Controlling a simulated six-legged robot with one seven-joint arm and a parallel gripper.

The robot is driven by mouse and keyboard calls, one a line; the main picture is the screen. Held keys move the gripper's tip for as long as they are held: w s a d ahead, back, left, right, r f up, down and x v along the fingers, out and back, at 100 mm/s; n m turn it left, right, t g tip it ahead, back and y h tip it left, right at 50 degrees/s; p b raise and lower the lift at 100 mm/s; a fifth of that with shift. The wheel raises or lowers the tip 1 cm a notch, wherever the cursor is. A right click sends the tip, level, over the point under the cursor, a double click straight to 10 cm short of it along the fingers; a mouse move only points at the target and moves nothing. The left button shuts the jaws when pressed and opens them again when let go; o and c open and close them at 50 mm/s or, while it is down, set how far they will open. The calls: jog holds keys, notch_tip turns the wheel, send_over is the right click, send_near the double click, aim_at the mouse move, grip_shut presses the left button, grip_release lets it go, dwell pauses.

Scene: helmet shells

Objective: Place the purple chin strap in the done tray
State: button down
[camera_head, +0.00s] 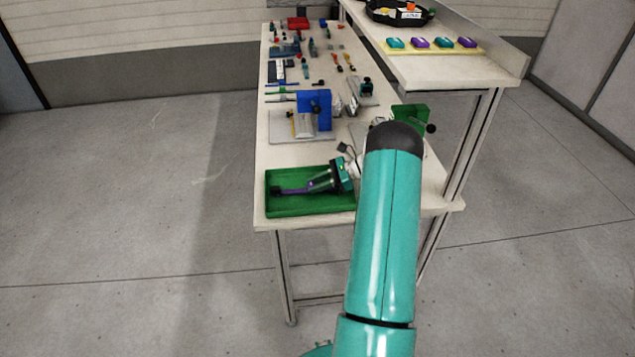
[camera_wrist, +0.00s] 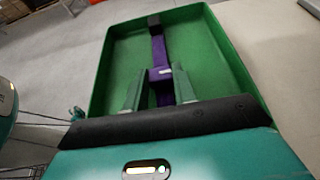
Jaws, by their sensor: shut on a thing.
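The purple chin strap (camera_head: 295,190) is long and thin with a dark block at its far end. In the wrist view the purple chin strap (camera_wrist: 158,52) runs away from me between my fingers. My gripper (camera_head: 322,182) is shut on it, and its fingers (camera_wrist: 159,88) flank the strap in the wrist view. The green tray (camera_head: 310,208) lies at the near left end of the bench. My gripper and the strap are over this tray, within its walls in the wrist view (camera_wrist: 232,62). I cannot tell whether the strap touches the tray floor.
A blue upright fixture (camera_head: 318,105) on a grey plate stands behind the tray. A green fixture (camera_head: 412,113) stands to the right. Many small tools and parts lie farther back. A raised shelf (camera_head: 450,72) on the right holds teal and purple pieces.

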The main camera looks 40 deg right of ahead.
jog(key=shift+f, duration=0.1)
jog(key=c, duration=1.1)
grip_release()
jog(key=shift+c, duration=0.2)
